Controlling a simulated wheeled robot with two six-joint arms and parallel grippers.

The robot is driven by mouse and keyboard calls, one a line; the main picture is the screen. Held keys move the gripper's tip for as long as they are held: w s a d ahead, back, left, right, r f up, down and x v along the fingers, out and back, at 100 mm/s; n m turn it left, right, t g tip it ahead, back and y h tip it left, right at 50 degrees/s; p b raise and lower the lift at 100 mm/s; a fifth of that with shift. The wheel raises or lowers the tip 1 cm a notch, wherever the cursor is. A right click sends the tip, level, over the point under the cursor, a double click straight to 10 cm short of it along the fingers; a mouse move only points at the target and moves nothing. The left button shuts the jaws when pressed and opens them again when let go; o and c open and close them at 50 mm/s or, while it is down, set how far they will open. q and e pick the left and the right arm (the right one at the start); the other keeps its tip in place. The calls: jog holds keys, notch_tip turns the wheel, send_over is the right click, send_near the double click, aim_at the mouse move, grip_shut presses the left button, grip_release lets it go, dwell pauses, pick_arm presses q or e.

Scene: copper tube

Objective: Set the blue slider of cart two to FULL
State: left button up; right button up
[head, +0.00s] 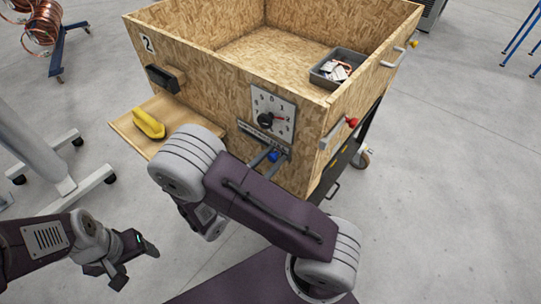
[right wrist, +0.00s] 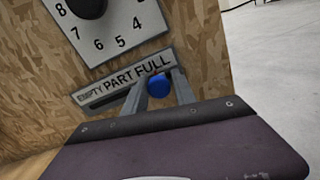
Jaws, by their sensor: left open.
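Cart two (head: 215,75) is a wooden box cart with a "2" on its corner. On its front is a label plate (right wrist: 125,80) reading EMPTY, PART, FULL, with a slot under the words. The blue slider (right wrist: 159,85) has a round knob, seen under FULL at the right end of the plate; it also shows in the head view (head: 272,156). My right gripper (right wrist: 161,90) has one finger on each side of the knob, with little or no gap. My left gripper (head: 135,262) is open and empty, low at the left, away from the cart.
A numbered dial (head: 265,119) sits just above the slider plate. A yellow object (head: 148,123) lies on the side shelf (head: 125,127). A red knob (head: 352,122) is on the cart's right side. A grey tray (head: 325,80) sits inside the cart. Copper coils (head: 42,25) stand back left.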

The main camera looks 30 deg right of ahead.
jog(key=shift+o, duration=1.4)
jog(key=shift+s+d, duration=0.15)
jog(key=shift+s, duration=0.05)
jog(key=shift+w, duration=0.1)
jog(key=shift+a, duration=0.3)
jog(key=p+v, duration=0.1)
jog(key=v, duration=0.7)
jog(key=shift+s+a, duration=0.25)
